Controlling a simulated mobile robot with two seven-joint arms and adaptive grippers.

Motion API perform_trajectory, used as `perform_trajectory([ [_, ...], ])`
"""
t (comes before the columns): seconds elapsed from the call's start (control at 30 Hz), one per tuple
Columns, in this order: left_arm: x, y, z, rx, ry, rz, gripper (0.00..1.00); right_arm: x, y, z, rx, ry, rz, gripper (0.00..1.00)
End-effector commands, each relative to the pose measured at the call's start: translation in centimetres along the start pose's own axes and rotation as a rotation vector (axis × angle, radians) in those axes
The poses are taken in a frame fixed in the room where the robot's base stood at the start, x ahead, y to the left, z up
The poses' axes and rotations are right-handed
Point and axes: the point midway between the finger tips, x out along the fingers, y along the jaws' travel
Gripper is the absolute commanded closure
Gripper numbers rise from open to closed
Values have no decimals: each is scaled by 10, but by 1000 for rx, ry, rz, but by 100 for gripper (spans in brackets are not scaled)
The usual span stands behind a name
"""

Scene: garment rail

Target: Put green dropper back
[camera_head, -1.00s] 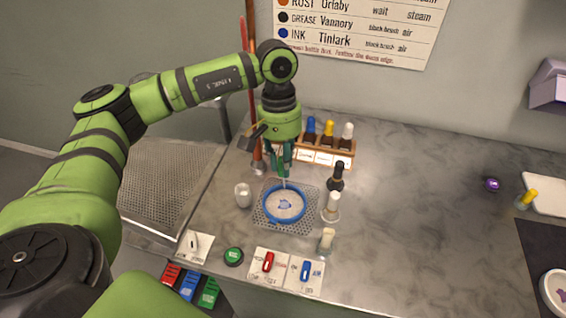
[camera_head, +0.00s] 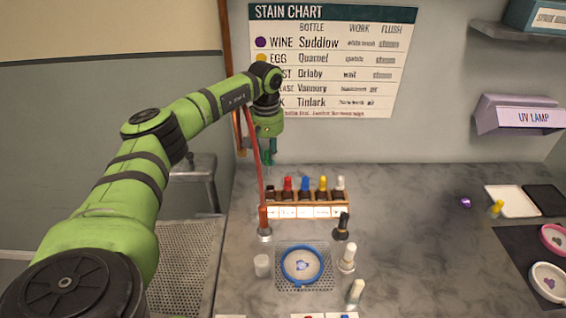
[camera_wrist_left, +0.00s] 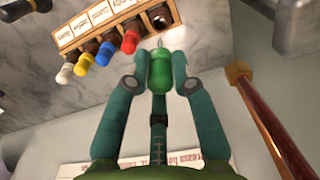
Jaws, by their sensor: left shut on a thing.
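My left gripper (camera_head: 267,157) is shut on the green dropper (camera_wrist_left: 161,70), whose pale tip points toward the rack in the left wrist view. The wooden bottle rack (camera_head: 307,212) stands at the back of the counter; it also shows in the left wrist view (camera_wrist_left: 98,38). Its end bottle (camera_wrist_left: 160,19) has an uncapped dark mouth, close to the dropper tip in that picture; the height gap is unclear. The other bottles carry red (camera_wrist_left: 130,41), blue, yellow and white tops. In the head view the gripper is above and behind the rack's left end. My right gripper is not in view.
A red-brown rod (camera_head: 255,160) stands close beside the gripper. In front of the rack are a blue hoop (camera_head: 302,265) on a perforated plate, a white cup (camera_head: 262,266), a dark bottle (camera_head: 342,226) and pale-topped bottles. The counter right of the rack is mostly clear.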

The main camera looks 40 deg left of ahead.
Motion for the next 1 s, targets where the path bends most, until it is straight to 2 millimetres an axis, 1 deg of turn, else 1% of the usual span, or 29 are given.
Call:
perform_trajectory([
  [0.1, 1, -4, -3, -7, 3, -2, 89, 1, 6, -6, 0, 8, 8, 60],
  [0.27, 9, -4, -3, -7, 4, -3, 89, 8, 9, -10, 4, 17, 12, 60],
  [0.6, 37, -4, -3, -7, 3, -2, 89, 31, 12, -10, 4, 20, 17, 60],
  [0.7, 43, -4, -3, -7, 3, -2, 89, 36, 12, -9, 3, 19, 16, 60],
  [1.0, 45, -3, -3, -7, 3, -2, 89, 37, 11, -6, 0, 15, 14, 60],
])
